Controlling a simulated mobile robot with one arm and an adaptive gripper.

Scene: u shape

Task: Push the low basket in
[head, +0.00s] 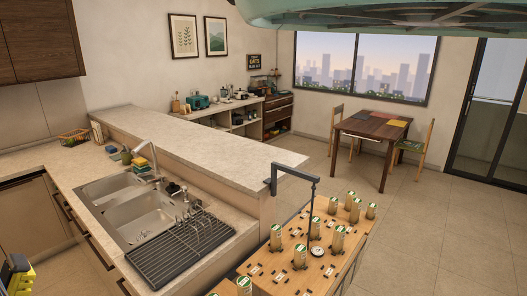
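No pulled-out low basket can be made out in the head view. A small wire basket (74,138) stands on the back left counter, with something yellowish in it; I cannot tell whether it is the one named. A black and yellow part (18,275) at the lower left edge, cut off by the frame, looks like part of my gripper. Its fingertips cannot be made out, so I cannot tell whether it is open or holds anything. It is well apart from the wire basket.
The counter has a double sink (135,212) and a dark dish rack (182,250). A wooden surface (318,268) with several upright cylinders stands at bottom right. A raised ledge (190,145) runs behind the sink. Tiled floor (420,240) is clear at right, before the dining table (370,126).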

